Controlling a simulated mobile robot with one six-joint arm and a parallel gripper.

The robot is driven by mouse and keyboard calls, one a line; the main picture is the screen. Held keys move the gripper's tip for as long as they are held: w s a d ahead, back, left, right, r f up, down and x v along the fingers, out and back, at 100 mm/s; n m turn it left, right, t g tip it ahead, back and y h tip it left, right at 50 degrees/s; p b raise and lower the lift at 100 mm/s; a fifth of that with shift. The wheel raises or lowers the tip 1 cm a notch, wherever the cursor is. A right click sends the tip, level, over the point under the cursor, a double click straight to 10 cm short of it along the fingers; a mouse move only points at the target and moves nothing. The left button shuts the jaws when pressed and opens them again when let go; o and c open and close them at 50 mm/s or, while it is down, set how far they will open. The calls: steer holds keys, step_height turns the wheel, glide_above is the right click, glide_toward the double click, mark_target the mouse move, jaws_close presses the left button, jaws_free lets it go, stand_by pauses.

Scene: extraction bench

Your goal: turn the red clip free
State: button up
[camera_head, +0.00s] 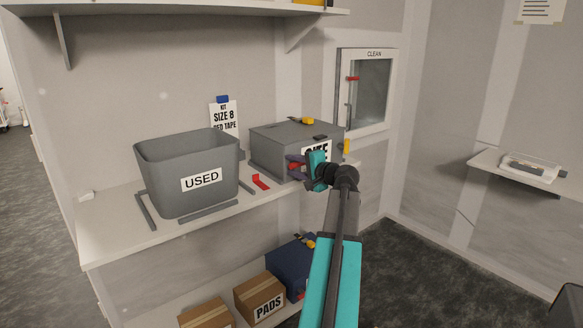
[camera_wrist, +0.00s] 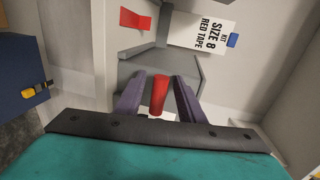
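A grey lidded box (camera_head: 270,150) with a partly hidden white label stands on the bench. A red clip (camera_head: 294,166) is at its front left, partly covered by my gripper. In the wrist view the red clip (camera_wrist: 158,97) points between the two purple fingers of my gripper (camera_wrist: 158,88). A gap shows on each side of the clip, so the fingers are open around it, not visibly touching. In the head view my gripper (camera_head: 297,167) is at the box's front. A second red piece (camera_head: 261,182) lies on the bench left of the box; the wrist view shows it too (camera_wrist: 135,19).
A grey bin marked USED (camera_head: 170,165) stands left, with grey strips around its base. A KIT SIZE 8 RED TAPE card (camera_head: 224,116) is behind. A CLEAN cabinet (camera_head: 374,85) is at the back right. A blue box (camera_head: 288,268) and cartons (camera_head: 258,297) sit below.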

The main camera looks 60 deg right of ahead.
steer(key=v, duration=1.3)
steer(key=shift+s+r+b, duration=0.15)
steer(key=shift+s+b, duration=0.1)
steer(key=shift+b, duration=0.2)
